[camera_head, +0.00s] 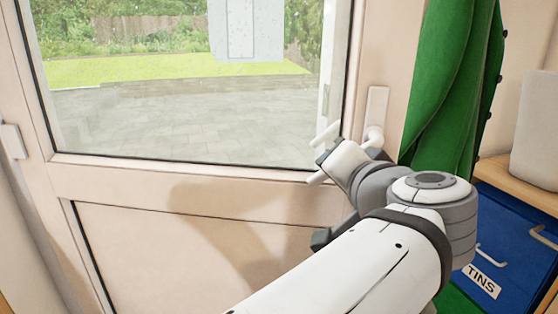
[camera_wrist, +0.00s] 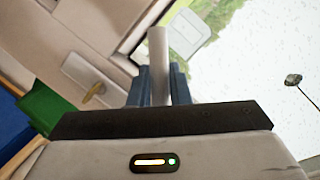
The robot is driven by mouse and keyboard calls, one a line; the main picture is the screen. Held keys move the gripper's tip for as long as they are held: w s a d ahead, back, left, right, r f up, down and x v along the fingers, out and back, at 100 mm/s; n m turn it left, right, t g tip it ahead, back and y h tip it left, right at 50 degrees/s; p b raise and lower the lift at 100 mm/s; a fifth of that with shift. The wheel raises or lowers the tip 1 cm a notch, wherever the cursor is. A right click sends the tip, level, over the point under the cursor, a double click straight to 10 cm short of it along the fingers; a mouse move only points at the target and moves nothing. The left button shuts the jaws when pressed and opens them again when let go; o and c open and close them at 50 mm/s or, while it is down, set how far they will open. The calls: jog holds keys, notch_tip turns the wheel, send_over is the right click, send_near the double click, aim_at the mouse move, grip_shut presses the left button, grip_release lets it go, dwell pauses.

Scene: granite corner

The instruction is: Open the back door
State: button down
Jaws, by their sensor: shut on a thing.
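The back door (camera_head: 190,190) is pale, with a large glass pane above a solid panel. It appears closed, with no gap visible. A pale handle plate (camera_head: 377,105) with a small rounded knob or lever (camera_head: 372,136) is on its right side; in the wrist view the plate (camera_wrist: 88,74) is left of my fingers. My gripper (camera_head: 322,156) is left of this plate, in front of the pane's lower right corner. Its dark blue fingers in the wrist view (camera_wrist: 160,88) are shut on a pale bar (camera_wrist: 157,50). I cannot tell whether the bar joins the door.
A green curtain (camera_head: 445,80) hangs just right of the handle plate. Blue drawers (camera_head: 505,235), one labelled TINS, stand under a wooden top at the right, with a pale container (camera_head: 535,130) on it. A paved patio (camera_head: 190,120) shows through the glass.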

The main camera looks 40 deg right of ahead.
jog(key=c, duration=1.4)
grip_release()
jog(key=shift+w+f, duration=0.1)
jog(key=shift+o, duration=0.2)
jog(key=p+v, duration=0.1)
jog(key=v, duration=0.7)
jog(key=shift+a, duration=0.2)
